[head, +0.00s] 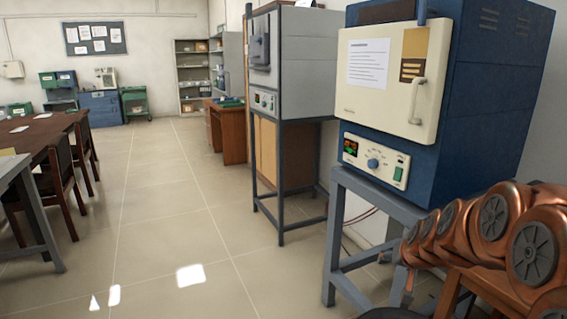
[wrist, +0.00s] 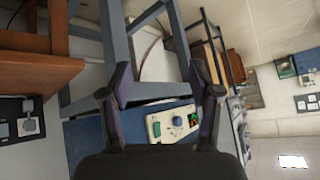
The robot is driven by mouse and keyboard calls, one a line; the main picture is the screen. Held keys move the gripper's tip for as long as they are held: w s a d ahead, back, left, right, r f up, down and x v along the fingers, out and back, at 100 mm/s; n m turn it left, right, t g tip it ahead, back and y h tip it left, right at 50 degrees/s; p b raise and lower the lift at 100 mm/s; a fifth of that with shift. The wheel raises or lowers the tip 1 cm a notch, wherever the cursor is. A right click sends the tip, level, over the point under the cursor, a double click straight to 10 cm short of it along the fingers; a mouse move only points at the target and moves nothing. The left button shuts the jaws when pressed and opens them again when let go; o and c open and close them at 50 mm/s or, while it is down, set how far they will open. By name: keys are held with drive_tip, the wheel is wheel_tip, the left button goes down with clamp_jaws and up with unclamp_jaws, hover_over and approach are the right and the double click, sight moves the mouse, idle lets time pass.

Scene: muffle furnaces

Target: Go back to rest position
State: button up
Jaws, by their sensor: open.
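My gripper (wrist: 160,85) shows in the wrist view with its two dark fingers spread apart. It is open, and nothing is between the fingers. In the head view my copper-coloured arm is folded at the lower right, and the gripper itself cannot be made out there. The nearest blue muffle furnace (head: 479,95) has a cream door (head: 385,105) that is shut, with a pale handle. In the wrist view its control panel (wrist: 170,125) appears beyond the fingers, turned over.
The furnace stands on a grey-blue metal stand (head: 338,235) close to my arm. A grey furnace (head: 300,60) on a tall stand is behind it. A wooden table (head: 40,133) with chairs is at the left. The tiled floor (head: 160,200) between them is clear.

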drive_tip(key=s+a+f+n+g+y, duration=0.1)
drive_tip(key=s+a+g, duration=0.1)
drive_tip(key=s+a, duration=0.45)
drive_tip(key=s+a+f+n+g+y, duration=0.1)
drive_tip(key=s+a+g, duration=0.25)
drive_tip(key=s, duration=0.65)
drive_tip(key=s+a+n+g+h, duration=0.15)
drive_tip(key=s+g, duration=0.35)
drive_tip(key=s, duration=1.9)
wheel_tip(320, 180, up, 13)
drive_tip(key=p, duration=1.3)
drive_tip(key=shift+r, duration=0.2)
drive_tip(key=shift+s+d, duration=0.1)
drive_tip(key=shift+c, duration=0.2)
